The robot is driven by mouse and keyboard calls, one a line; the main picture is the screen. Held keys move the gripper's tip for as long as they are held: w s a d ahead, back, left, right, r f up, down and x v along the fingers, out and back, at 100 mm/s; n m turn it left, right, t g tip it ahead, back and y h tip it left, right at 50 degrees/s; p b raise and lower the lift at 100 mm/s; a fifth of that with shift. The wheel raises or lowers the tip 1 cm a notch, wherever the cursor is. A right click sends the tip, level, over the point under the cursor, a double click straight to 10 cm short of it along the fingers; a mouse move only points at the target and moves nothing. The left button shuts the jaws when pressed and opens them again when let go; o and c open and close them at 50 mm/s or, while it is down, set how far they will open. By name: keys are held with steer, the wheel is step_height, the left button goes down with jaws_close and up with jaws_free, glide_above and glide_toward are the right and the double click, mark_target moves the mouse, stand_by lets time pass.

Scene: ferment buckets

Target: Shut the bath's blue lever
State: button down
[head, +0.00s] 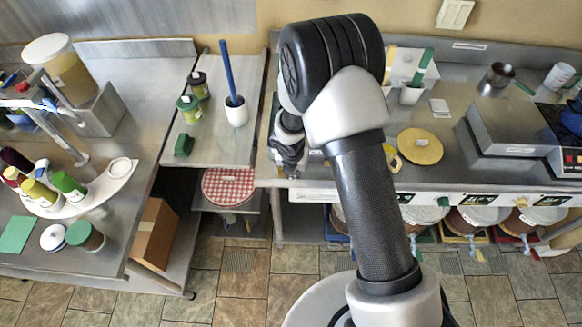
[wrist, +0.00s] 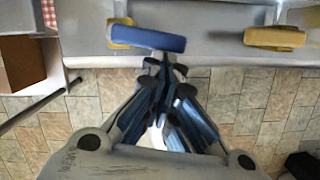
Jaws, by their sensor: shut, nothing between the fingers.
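The blue lever (wrist: 148,38) shows in the wrist view on a pale grey front, lying nearly level with its right end slightly lower. A yellow piece is just behind its left end. My gripper (wrist: 164,64) is shut and empty, its tips just below the lever's right half. I cannot tell whether they touch it. In the head view my gripper (head: 290,160) hangs at the left end of the back counter, and I cannot make out the blue lever there. Which vessel is the bath is not clear.
A yellow lever (wrist: 275,38) sits to the right of the blue one in the wrist view. Several buckets (head: 472,218) hang under the counter on the right. A side table (head: 215,145) with a brush pot (head: 236,112) stands left of my gripper. Tiled floor lies below.

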steer(key=shift+w+d+p, duration=0.25)
steer(key=shift+d+p, duration=0.05)
steer(key=shift+p, duration=0.1)
stand_by(0.5)
